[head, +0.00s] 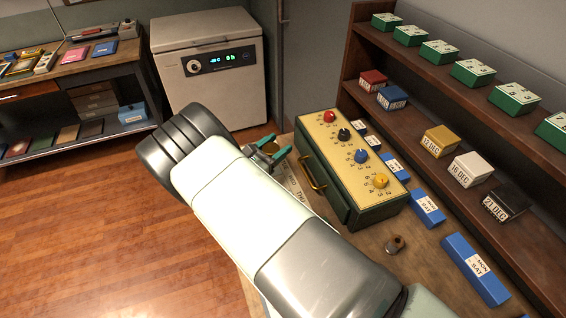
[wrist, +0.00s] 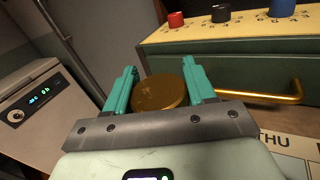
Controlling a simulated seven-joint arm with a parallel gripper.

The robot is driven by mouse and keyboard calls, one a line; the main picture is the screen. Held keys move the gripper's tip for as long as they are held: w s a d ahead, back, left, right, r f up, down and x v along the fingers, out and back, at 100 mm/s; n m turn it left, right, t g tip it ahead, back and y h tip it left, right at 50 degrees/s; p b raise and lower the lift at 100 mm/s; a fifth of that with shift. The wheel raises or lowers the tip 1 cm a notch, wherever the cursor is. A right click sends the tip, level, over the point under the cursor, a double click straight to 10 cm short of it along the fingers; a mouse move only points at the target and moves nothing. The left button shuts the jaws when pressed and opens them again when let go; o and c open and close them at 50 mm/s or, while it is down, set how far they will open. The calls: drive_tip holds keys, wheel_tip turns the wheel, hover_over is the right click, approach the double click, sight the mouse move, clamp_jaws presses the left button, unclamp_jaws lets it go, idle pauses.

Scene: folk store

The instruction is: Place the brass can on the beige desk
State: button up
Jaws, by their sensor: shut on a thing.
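My gripper (head: 267,155) has teal fingers and is beside the left end of the green box with knobs. In the wrist view my gripper (wrist: 160,82) is shut on the brass can (wrist: 160,92), whose round golden top shows between the fingers. In the head view the can (head: 270,148) is small and partly hidden by the fingers. The beige desk (head: 370,238) lies under and around the green box, partly covered by my arm. I cannot tell whether the can touches the desk.
The green box (head: 345,180) has a cream top, several coloured knobs and a brass handle (wrist: 262,96). A small cylinder (head: 395,245) and blue date blocks (head: 475,268) stand on the desk. A shelf (head: 430,105) rises behind it. A white cabinet (head: 212,70) stands at the back.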

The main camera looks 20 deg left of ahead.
drive_tip(key=shift+f, duration=2.55)
drive_tip(key=shift+f, duration=0.1)
drive_tip(key=shift+f, duration=0.1)
drive_tip(key=o, duration=1.1)
drive_tip(key=shift+o, duration=0.2)
drive_tip(key=shift+s+a+r, duration=0.1)
drive_tip(key=shift+s+r, duration=0.1)
drive_tip(key=shift+s, duration=0.1)
drive_tip(key=v, duration=1.1)
drive_tip(key=shift+s, duration=0.2)
